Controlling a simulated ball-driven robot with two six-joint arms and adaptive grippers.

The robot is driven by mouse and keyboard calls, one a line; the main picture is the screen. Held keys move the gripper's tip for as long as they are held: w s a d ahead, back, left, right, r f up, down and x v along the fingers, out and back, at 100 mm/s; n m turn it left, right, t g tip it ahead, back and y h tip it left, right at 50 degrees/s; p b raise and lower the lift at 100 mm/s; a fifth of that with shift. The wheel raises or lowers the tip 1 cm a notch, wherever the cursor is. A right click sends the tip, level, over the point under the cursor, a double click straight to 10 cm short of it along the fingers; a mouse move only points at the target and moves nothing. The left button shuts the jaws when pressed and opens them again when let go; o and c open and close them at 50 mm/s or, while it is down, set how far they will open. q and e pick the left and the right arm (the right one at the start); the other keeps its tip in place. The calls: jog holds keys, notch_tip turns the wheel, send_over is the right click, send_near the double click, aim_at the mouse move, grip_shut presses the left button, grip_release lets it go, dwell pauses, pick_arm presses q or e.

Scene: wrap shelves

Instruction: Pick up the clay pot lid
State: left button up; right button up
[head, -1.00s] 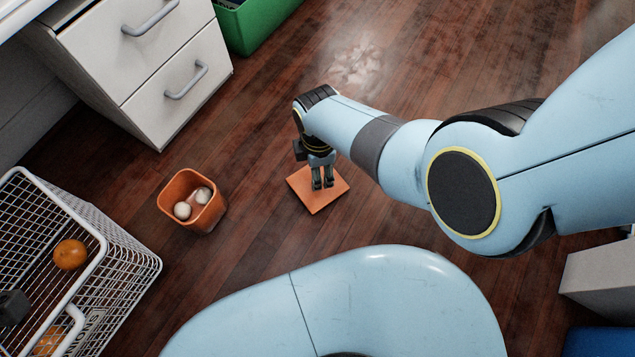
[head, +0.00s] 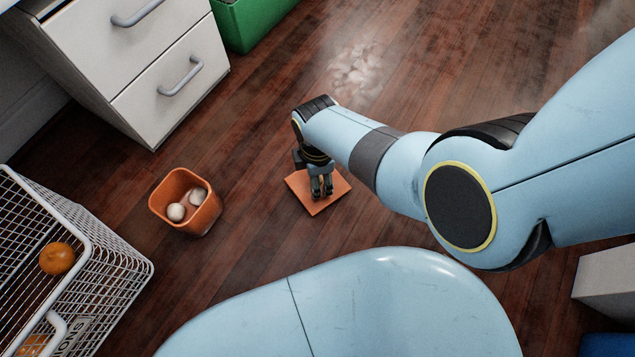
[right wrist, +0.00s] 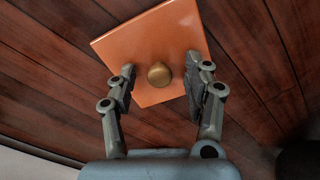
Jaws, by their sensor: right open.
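The clay pot lid (head: 318,204) is a flat orange square lying on the wooden floor. In the right wrist view the lid (right wrist: 150,40) shows a round brass-coloured knob (right wrist: 160,74) at its middle. My right gripper (head: 321,195) is over the lid, pointing down. In the right wrist view its fingers (right wrist: 160,88) are open, one on each side of the knob, with a gap to it on both sides. The knob is hidden by the gripper in the head view. My left gripper is not in view.
An orange clay pot (head: 186,203) with white round things inside stands left of the lid. A white wire basket (head: 110,285) with oranges is at the lower left. White drawers (head: 170,85) and a green bin (head: 250,20) are behind. Floor around the lid is clear.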

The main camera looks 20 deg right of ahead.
jog(key=shift+c, duration=0.4)
grip_shut()
jog(key=shift+r, duration=0.1)
